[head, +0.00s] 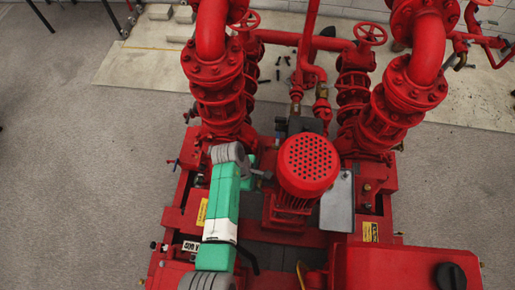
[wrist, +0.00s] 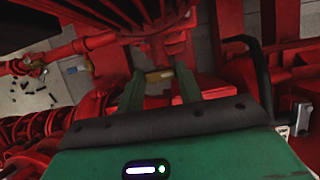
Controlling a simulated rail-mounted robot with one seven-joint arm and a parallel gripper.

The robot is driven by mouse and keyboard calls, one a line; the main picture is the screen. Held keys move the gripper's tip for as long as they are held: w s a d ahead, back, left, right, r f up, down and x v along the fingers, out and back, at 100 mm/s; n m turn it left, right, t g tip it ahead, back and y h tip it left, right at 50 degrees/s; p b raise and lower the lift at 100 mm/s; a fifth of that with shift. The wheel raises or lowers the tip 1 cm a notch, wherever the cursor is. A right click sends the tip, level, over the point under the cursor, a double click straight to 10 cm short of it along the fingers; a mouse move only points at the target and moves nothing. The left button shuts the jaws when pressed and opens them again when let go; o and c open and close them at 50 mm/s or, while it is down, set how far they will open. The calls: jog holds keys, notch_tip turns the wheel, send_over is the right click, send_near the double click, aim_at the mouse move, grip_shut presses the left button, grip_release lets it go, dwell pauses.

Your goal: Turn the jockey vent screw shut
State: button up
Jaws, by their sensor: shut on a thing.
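A small brass-coloured piece (wrist: 158,76), which looks like the jockey vent screw, shows between my fingertips in the wrist view. My gripper (wrist: 159,80) is shut on it; the exact contact at the tips is dark and hard to make out. The jockey pump's red motor (head: 308,165) with its perforated cover stands just right of my gripper in the head view. My gripper (head: 262,178) reaches in at the motor's left side there, and the screw is hidden. The motor's finned underside (wrist: 150,15) fills the top of the wrist view.
Tall red flanged pipes (head: 215,80) stand behind my arm, with a red handwheel (head: 370,34) at the back right. A grey plate (head: 337,205) lies right of the motor. A large red housing (head: 405,265) fills the front right. Open floor (head: 80,190) lies to the left.

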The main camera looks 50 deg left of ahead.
jog(key=o, duration=1)
jog(key=p+v, duration=0.3)
jog(key=v, duration=0.5)
jog(key=shift+f, duration=0.1)
